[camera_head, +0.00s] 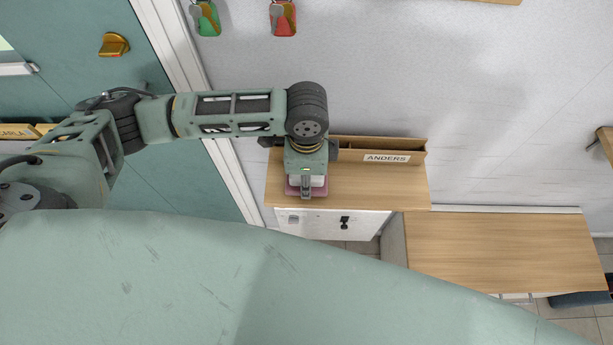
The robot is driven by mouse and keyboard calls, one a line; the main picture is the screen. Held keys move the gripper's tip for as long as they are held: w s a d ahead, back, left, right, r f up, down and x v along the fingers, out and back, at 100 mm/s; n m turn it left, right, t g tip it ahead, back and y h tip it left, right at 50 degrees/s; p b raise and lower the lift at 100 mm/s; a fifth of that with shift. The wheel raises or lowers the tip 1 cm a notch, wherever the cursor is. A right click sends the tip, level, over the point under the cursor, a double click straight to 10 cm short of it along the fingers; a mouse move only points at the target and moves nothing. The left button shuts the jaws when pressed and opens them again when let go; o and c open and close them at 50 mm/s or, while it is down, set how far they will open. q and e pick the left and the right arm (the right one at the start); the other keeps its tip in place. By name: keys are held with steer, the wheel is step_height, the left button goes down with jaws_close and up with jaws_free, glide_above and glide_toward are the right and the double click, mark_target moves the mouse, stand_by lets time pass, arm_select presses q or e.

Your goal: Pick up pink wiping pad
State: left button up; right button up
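The pink wiping pad (320,191) lies on the wooden top of a small cabinet (380,187), near its left front part. Only its pink edges show, because my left gripper (306,186) covers its middle. My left arm comes in from the left and the gripper points down right over the pad. A pale patch shows between the gripper and the pink edges. From above I cannot tell whether the fingers are closed on the pad or touching it. My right gripper is not in view.
A wooden tray labelled ANDERS (418,158) stands at the back of the cabinet top, close beside the gripper. A lower wooden bench (500,245) is to the right. A wall is behind, and a teal door (190,140) is at left. My own body fills the lower foreground.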

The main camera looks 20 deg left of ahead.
arm_select(q)
steer(key=r, duration=0.2)
steer(key=r+b, duration=0.1)
steer(key=r, duration=0.1)
steer(key=shift+s+d+r, duration=0.1)
steer(key=shift+s+d, duration=0.05)
steer(key=shift+d, duration=0.05)
steer(key=s+d+r+b, duration=0.1)
steer(key=s+d+r, duration=0.5)
steer(key=s+d, duration=0.1)
steer(key=shift+s+r+b, duration=0.35)
steer(key=shift+s+b, duration=0.05)
steer(key=shift+s, duration=0.5)
